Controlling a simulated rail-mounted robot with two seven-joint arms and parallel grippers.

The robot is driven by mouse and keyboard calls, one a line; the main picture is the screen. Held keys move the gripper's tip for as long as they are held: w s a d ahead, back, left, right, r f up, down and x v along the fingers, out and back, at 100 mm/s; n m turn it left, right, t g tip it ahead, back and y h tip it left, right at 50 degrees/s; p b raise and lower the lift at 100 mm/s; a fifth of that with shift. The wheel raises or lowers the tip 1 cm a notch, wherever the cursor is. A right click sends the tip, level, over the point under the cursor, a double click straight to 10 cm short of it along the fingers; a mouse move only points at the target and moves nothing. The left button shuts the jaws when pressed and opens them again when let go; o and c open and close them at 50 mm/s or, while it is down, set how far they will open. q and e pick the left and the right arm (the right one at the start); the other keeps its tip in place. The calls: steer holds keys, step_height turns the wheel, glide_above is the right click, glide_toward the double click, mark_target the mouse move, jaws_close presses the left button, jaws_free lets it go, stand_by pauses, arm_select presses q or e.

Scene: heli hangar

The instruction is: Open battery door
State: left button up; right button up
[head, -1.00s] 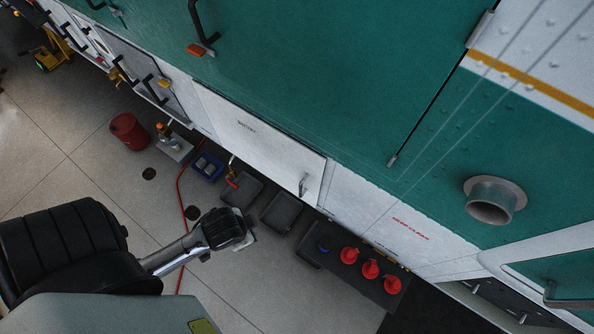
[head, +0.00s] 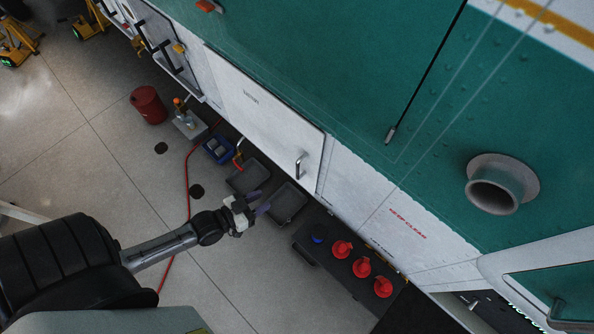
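The battery door (head: 255,110) is a white panel low on the green and white helicopter side, with small dark lettering near its upper middle. It looks shut. Its metal handle (head: 299,165) is near the door's right end. My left gripper (head: 259,203) is left of and below the handle in the picture, apart from the door. Its two purplish fingers are spread, with nothing seen between them. My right gripper is not seen.
Dark trays (head: 286,203) lie on the floor below the door. Red bottles (head: 362,267) stand on a dark mat to the right. A blue box (head: 219,149), red hose (head: 187,185) and red can (head: 149,104) are left. An exhaust pipe (head: 495,190) juts out at right.

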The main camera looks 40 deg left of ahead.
mark_target(298, 170)
arm_select(q)
steer(key=w+r+t, duration=0.1)
steer(key=w, duration=0.3)
steer(key=w+d+r+p, duration=0.1)
steer(key=w, duration=0.4)
steer(key=w+d+r+t, duration=0.1)
steer(key=w, duration=0.4)
steer(key=shift+r+t, duration=0.3)
jaws_close()
stand_by(0.3)
